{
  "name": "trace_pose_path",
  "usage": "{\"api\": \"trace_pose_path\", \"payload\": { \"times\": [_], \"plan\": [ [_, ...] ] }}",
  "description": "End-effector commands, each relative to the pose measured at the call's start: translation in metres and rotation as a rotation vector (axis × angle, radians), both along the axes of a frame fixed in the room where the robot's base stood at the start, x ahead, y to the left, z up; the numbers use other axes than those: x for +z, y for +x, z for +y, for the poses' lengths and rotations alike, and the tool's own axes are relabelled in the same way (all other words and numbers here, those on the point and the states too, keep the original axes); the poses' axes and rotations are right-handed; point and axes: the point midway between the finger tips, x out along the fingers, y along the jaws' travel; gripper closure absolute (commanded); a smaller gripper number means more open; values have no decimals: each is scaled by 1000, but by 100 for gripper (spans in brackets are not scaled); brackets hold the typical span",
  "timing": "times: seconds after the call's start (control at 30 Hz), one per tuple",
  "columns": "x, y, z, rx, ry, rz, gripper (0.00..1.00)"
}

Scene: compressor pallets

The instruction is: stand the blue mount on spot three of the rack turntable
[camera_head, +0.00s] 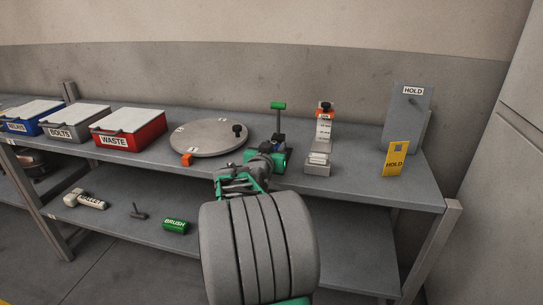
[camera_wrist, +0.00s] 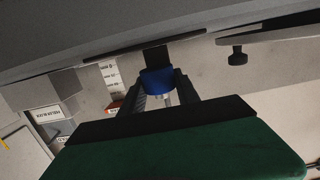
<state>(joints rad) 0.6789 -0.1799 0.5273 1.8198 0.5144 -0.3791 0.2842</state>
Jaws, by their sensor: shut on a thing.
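My gripper (camera_wrist: 160,98) is shut on the blue mount (camera_wrist: 157,82) in the wrist view, with one dark finger on each side of it. A dark piece and a thin dark plate adjoin the mount there; I cannot tell whether they belong to it. The round grey turntable (camera_head: 208,139) lies on the rack top, with small white labels too small to read and a black knob. Its edge also shows in the wrist view (camera_wrist: 290,35), which is inverted.
A green-topped post (camera_head: 278,106) rises behind my gripper. An orange block (camera_head: 187,159) sits at the turntable's front edge. A red WASTE bin (camera_head: 130,131) is left of it.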

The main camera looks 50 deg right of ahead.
Motion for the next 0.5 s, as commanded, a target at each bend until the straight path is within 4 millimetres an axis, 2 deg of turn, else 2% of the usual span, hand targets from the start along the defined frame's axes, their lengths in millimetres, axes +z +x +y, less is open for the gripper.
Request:
{"api": "trace_pose_path", "payload": {
  "times": [0.03,0.1,0.5],
  "plan": [
    [-16,-1,0,-1,1,2,100],
    [-26,-1,0,-1,0,1,100],
    [-28,-2,0,-3,0,0,100]
  ]
}}
